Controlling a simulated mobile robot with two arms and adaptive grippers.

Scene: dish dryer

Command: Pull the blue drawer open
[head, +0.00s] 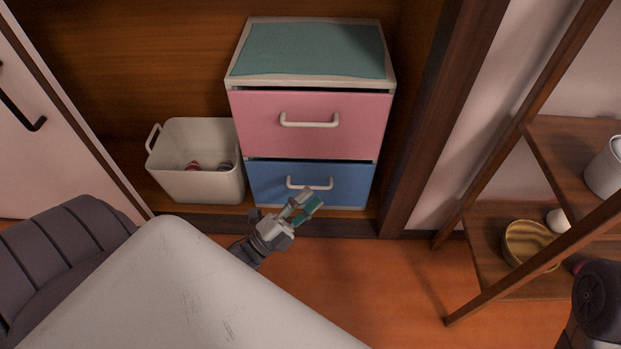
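The blue drawer (350,190) is the lower one in a small two-drawer cabinet (236,78) and looks closed. Its front carries a white horizontal bar handle (296,186). My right gripper is not in view; only part of my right arm shows at the bottom right corner.
A pink drawer (260,130) with a white handle sits above the blue one. A white basket (209,185) with small items stands left of the cabinet. A wooden shelf rack (490,240) with a yellow bowl (526,243) is at right. The floor (370,290) in front is clear.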

